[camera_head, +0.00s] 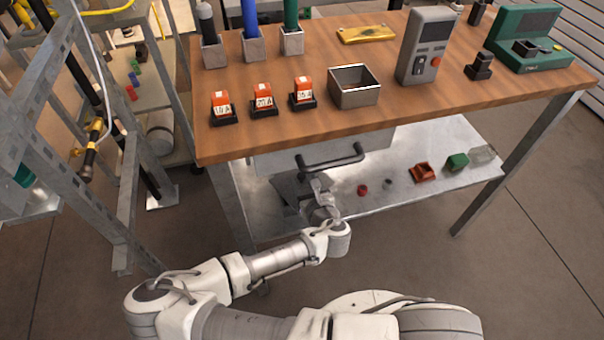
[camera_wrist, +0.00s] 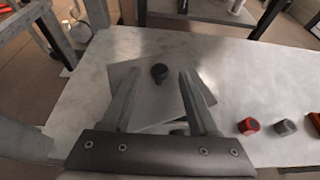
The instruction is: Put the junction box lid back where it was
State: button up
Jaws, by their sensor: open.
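A flat grey plate with a dark round knob, which looks like the junction box lid (camera_wrist: 152,98), lies on the pale lower shelf in the wrist view. My gripper (camera_wrist: 160,80) is open above it, with a finger on either side of the knob. I cannot tell whether the fingers touch the plate.
The wooden workbench top (camera_head: 380,115) overhangs the shelf (camera_head: 400,195), with a black drawer handle (camera_head: 330,160) just above my gripper. A red cap (camera_wrist: 248,126) and a grey cap (camera_wrist: 286,127) lie to the right. Metal rack posts (camera_head: 60,130) stand left.

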jog(key=p+v, duration=0.2)
jog(key=v, duration=0.6)
dwell(0.4)
